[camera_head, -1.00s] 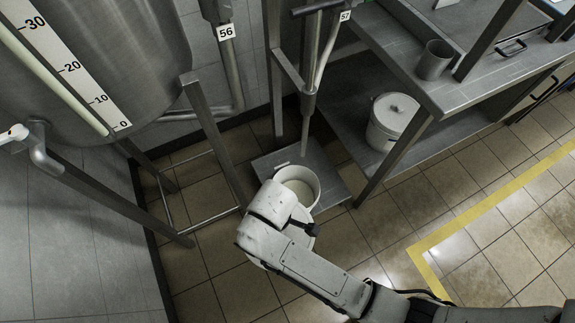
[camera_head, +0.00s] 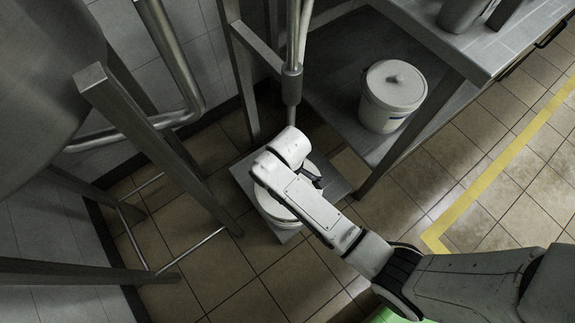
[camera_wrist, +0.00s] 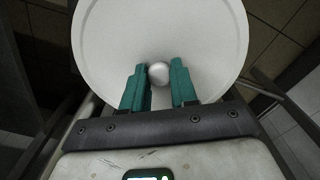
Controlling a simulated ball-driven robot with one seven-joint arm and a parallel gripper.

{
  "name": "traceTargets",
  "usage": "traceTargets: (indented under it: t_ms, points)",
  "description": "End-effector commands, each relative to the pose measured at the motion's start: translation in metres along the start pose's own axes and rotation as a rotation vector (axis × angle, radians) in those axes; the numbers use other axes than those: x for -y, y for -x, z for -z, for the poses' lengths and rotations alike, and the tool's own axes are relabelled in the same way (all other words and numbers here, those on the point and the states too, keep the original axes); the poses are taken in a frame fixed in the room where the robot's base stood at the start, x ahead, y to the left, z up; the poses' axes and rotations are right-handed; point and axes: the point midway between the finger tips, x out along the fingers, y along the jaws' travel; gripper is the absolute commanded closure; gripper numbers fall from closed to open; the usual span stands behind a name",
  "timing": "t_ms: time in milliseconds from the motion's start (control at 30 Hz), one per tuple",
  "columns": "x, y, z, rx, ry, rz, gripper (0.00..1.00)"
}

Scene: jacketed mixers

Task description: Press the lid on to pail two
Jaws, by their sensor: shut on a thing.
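In the wrist view, the teal fingers of my gripper (camera_wrist: 159,76) are shut on the pale round knob of a white lid (camera_wrist: 160,28). The lid lies flat across the view and hides what is beneath it. In the head view, a white pail (camera_head: 277,217) stands on a metal plate below the hanging pipe, mostly hidden under my wrist. The lid is over the pail's mouth, but I cannot tell whether it touches or is seated on the rim. No number shows on the pail.
Another white pail (camera_head: 390,98), with a knobbed lid on it, stands on the lower shelf (camera_head: 335,70) to the right. Metal legs (camera_head: 150,135) of the mixer frame stand to the left. The tiled floor (camera_head: 470,190) around the yellow line is clear.

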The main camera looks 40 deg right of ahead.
Motion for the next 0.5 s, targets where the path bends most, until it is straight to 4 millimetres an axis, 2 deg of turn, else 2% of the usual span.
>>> traceTargets:
  t_ms: [500]
  points:
    - [0.000,-0.038,0.000,0.000,0.001,0.000,1.00]
